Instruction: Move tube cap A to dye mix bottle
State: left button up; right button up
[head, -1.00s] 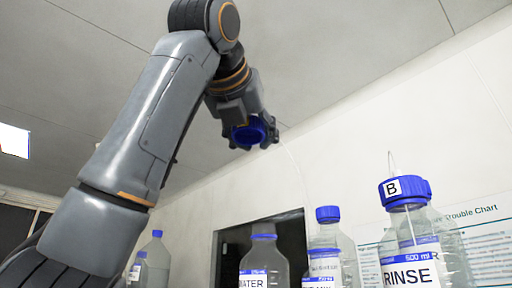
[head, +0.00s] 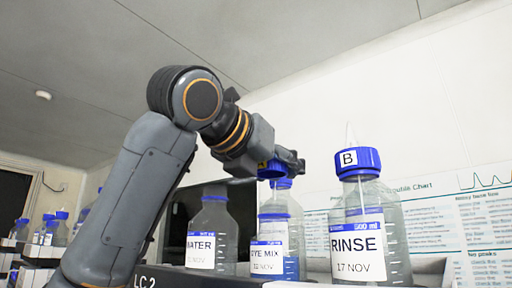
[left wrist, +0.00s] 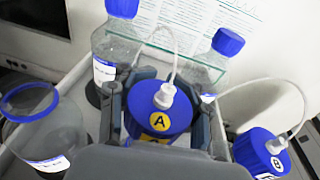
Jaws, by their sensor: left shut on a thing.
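My left gripper (head: 284,164) is shut on tube cap A (left wrist: 160,122), a blue screw cap with a yellow "A" disc and a white tube fitting on top. Tube cap A also shows in the head view (head: 271,169) as a blue edge under the fingers. The dye mix bottle (head: 267,228) is clear with a white label and blue liquid low inside. In the head view the cap is above the dye mix bottle's top; the exact gap and alignment cannot be told. In the left wrist view the gripper and cap hide what lies beneath. My right gripper is not in view.
The rinse bottle (head: 372,215) with blue cap B (head: 358,160) and its tube stands close on the right. The water bottle (head: 212,220) stands left; an open-topped bottle (left wrist: 45,130) shows at wrist-view left. Capped bottles stand behind. A wall chart (head: 485,220) hangs behind.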

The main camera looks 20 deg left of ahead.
aim_at(284, 204)
pick_arm(q)
jog(key=shift+s+d+f, duration=0.2)
jog(key=shift+s+f, duration=0.1)
jog(key=shift+f, duration=0.15)
jog(key=shift+d+f, duration=0.1)
jog(key=shift+f, duration=0.25)
notch_tip(284, 204, down, 2)
jog(key=shift+w+f+b, duration=0.1)
jog(key=shift+w+b, duration=0.05)
jog(key=shift+b, duration=0.15)
dwell(0.4)
jog(key=shift+f, duration=0.85)
dwell(1.5)
jog(key=o, duration=1.3)
jog(key=shift+c, duration=0.2)
